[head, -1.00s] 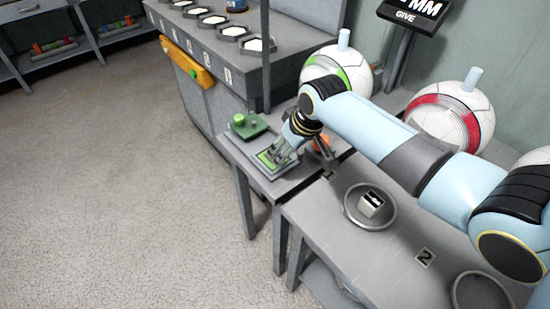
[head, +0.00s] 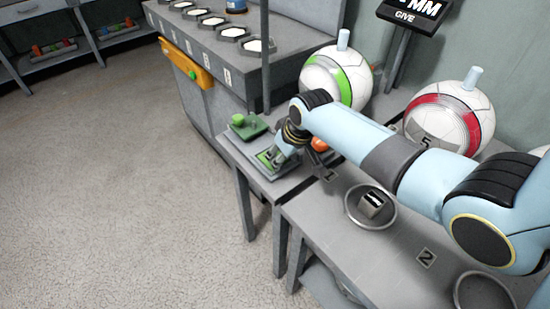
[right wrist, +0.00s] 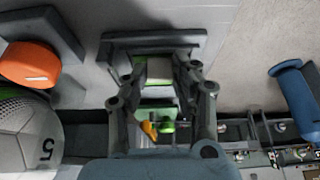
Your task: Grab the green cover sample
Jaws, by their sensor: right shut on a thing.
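The green cover sample (right wrist: 157,68) shows in the right wrist view as a pale piece with a green edge, between my fingertips. In the head view, its green surface (head: 263,160) shows low in a grey holder on the small side table (head: 290,187). My right gripper (head: 273,158) reaches down onto it from above, and also shows in the right wrist view (right wrist: 160,75), with a finger on each side, shut on the sample. The fingers hide part of it. The sample is still at the holder; I cannot tell if it is lifted. My left gripper is not in view.
A green box with a round knob (head: 246,125) stands just behind the holder. An orange object (head: 319,144) is close to its right. White balls with green (head: 347,75) and red (head: 452,118) bands stand behind my arm. A grey dish (head: 354,215) holds a small block.

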